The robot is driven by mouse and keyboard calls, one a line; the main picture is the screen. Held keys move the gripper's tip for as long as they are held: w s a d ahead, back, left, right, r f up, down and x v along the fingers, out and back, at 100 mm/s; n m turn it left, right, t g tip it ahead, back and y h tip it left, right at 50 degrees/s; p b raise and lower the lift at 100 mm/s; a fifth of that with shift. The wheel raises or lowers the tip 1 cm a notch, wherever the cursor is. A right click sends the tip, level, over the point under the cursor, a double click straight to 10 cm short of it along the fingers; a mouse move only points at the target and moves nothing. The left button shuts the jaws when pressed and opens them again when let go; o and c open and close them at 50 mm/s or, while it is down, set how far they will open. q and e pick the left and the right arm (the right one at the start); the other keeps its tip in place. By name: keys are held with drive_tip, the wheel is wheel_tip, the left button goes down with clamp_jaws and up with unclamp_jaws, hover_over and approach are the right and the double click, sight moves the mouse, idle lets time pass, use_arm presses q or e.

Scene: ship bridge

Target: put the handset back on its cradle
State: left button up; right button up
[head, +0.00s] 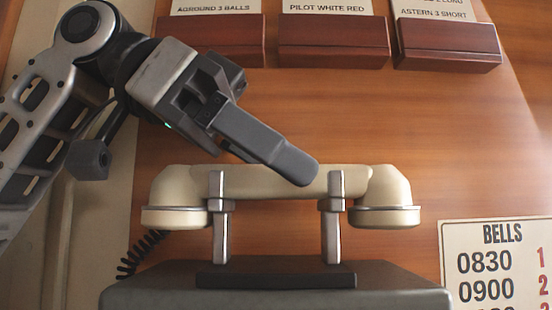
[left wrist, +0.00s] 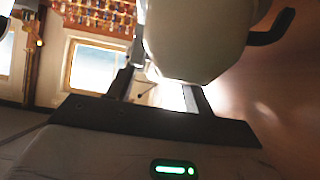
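The cream handset (head: 258,180) lies level across the cradle (head: 276,277), its cups outside the two metal posts. Its handle is at the upright tips of the posts; I cannot tell whether it bears fully on them. My left gripper (head: 297,168) reaches down from the upper left, with one finger in front of the middle of the handle. The other finger is hidden there. In the left wrist view a large cream cup of the handset (left wrist: 198,40) hides the far ends of the partly closed fingers. They appear shut on the handle, though contact is hidden. My right gripper is out of view.
Wooden blocks (head: 334,42) with signs line the panel above. A BELLS card (head: 497,270) is at the lower right. A coiled black cord (head: 140,255) hangs by the left cup. The wooden panel right of the handset is clear.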

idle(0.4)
use_arm(q)
drive_tip(key=v, duration=0.6)
drive_tip(key=shift+a+f, duration=0.1)
drive_tip(key=shift+f, duration=0.2)
drive_tip(key=a+b, duration=0.1)
drive_tip(key=a, duration=1)
